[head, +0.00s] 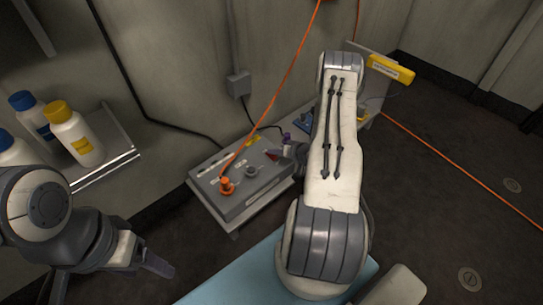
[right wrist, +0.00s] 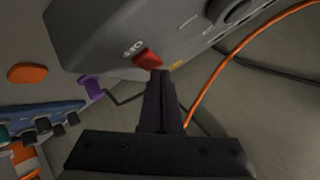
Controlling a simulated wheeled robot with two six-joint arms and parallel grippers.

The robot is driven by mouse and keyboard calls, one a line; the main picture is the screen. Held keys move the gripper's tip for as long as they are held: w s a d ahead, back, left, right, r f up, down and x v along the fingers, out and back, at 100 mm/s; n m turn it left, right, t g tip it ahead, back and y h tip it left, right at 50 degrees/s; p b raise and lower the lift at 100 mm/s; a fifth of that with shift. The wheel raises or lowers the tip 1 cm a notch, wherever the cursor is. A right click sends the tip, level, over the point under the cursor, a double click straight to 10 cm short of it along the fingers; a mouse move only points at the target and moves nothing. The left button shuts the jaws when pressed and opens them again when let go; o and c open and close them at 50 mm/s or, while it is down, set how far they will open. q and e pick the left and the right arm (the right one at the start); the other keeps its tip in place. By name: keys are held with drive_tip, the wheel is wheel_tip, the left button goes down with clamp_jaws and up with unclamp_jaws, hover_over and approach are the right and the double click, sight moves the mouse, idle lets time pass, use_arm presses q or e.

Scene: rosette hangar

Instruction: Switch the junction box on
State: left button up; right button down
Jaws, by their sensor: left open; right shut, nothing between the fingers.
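The junction box (head: 240,192) is a grey box on a low stand against the wall, with an orange plug and a dark round knob on its top. A red switch (right wrist: 147,58) sits near the box's edge beside a small white label; whether it is on or off I cannot tell. My right gripper (right wrist: 160,76) is shut and empty, its tips right at the red switch; contact is unclear. In the head view my right arm partly hides this gripper and the box's right end. My left gripper (head: 160,264) is open and empty, at lower left, away from the box.
An orange cable (head: 285,80) rises from the box's plug. A shelf (head: 125,150) with several bottles stands at left. A purple item (right wrist: 92,88) and a blue rack (right wrist: 42,112) lie beside the box. The dark floor at right is mostly clear.

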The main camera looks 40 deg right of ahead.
drive_tip(key=shift+f, duration=0.45)
idle(0.5)
drive_tip(key=shift+s+a+r+p, duration=0.1)
drive_tip(key=shift+s+r+p, duration=0.05)
drive_tip(key=shift+r+p, duration=0.3)
drive_tip(key=shift+r, duration=0.25)
drive_tip(key=r+p, duration=0.4)
drive_tip(key=p, duration=0.1)
drive_tip(key=shift+s+r, duration=0.3)
